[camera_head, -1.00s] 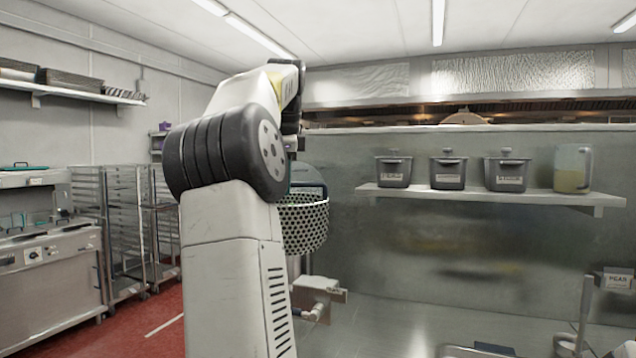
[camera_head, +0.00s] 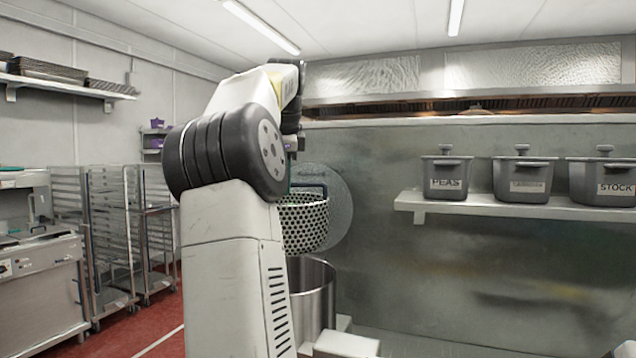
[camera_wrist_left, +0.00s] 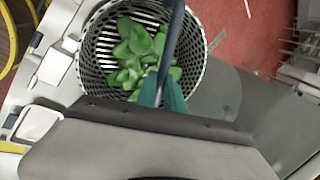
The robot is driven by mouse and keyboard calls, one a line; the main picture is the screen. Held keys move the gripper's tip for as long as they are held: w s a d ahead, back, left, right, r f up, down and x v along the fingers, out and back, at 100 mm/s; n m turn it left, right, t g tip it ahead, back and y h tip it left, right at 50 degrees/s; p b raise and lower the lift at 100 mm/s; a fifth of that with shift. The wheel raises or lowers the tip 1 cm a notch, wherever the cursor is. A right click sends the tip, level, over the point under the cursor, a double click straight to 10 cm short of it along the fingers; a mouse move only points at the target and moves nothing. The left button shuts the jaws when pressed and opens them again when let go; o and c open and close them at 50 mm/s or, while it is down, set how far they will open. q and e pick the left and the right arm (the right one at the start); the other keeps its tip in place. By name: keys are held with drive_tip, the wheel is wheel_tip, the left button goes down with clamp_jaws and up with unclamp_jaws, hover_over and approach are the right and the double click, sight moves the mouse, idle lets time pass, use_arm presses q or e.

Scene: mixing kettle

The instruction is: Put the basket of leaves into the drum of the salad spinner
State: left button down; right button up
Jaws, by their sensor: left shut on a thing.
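The perforated basket (camera_head: 305,226) hangs upright in the head view, right of my left arm, which hides its left side. In the left wrist view the basket (camera_wrist_left: 99,62) holds green leaves (camera_wrist_left: 138,50). My left gripper (camera_wrist_left: 163,96) has teal fingers and is shut on the dark basket handle (camera_wrist_left: 176,28). An open steel drum (camera_head: 314,296) stands below the basket in the head view, partly hidden by my arm. A round, see-through lid-like disc (camera_head: 342,208) is behind the basket. My right gripper is not in view.
A wall shelf (camera_head: 520,206) with lidded grey tubs (camera_head: 447,180) is at the right. Rolling racks (camera_head: 105,225) and a steel counter unit (camera_head: 42,285) stand at the left on the red floor. A steel wall (camera_head: 480,265) backs the work area.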

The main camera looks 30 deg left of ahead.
use_arm(q)
drive_tip(key=shift+a, duration=0.1)
drive_tip(key=shift+f, duration=3)
drive_tip(key=shift+f, duration=4.3)
wheel_tip(320, 180, down, 8)
drive_tip(key=shift+f, duration=0.3)
drive_tip(key=c, duration=1.4)
unclamp_jaws()
